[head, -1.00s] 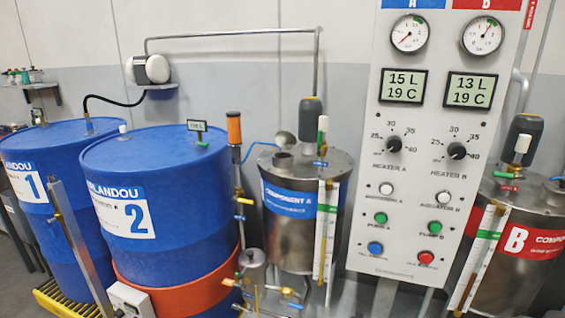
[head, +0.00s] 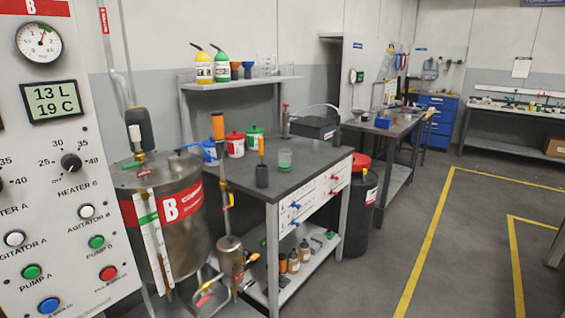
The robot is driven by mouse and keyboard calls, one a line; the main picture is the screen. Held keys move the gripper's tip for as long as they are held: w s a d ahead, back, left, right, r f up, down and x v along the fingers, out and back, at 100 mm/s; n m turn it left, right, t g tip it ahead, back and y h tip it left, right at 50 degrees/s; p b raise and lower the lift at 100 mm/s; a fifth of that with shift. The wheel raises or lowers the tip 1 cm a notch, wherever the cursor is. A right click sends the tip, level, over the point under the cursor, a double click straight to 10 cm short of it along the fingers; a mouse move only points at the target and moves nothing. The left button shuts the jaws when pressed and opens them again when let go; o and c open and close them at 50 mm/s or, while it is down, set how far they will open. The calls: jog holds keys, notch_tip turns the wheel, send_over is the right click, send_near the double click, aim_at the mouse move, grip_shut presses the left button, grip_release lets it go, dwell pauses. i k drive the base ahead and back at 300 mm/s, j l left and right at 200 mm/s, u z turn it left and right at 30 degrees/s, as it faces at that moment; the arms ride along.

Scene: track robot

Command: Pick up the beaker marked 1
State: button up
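A small clear beaker (head: 285,159) with something green in it stands upright on the dark top of a workbench (head: 305,178). It is too small to read any mark on it, so I cannot tell whether it is the one marked 1. More clear vessels (head: 264,66) stand on the shelf above the bench, also too small to read. My gripper is not in view.
Blue, red (head: 235,144) and green lidded tubs stand at the bench's back left. A black holder (head: 262,176) with an orange handle is near the front. Tank B (head: 180,225) and the control panel (head: 60,160) are left. Open floor (head: 390,245) lies right.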

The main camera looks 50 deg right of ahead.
aim_at(284, 154)
jog(key=i+l+z, duration=0.1)
jog(key=z, duration=0.4)
jog(key=i+z, duration=0.15)
jog(key=z, duration=0.3)
jog(key=i+z, duration=0.15)
jog(key=z, duration=0.35)
jog(key=i+z, duration=0.15)
jog(key=z, duration=0.3)
jog(key=i+j+z, duration=0.2)
jog(key=i+j, duration=0.3)
jog(key=i+j+z, duration=0.2)
jog(key=i+j, duration=0.25)
jog(key=j, duration=0.15)
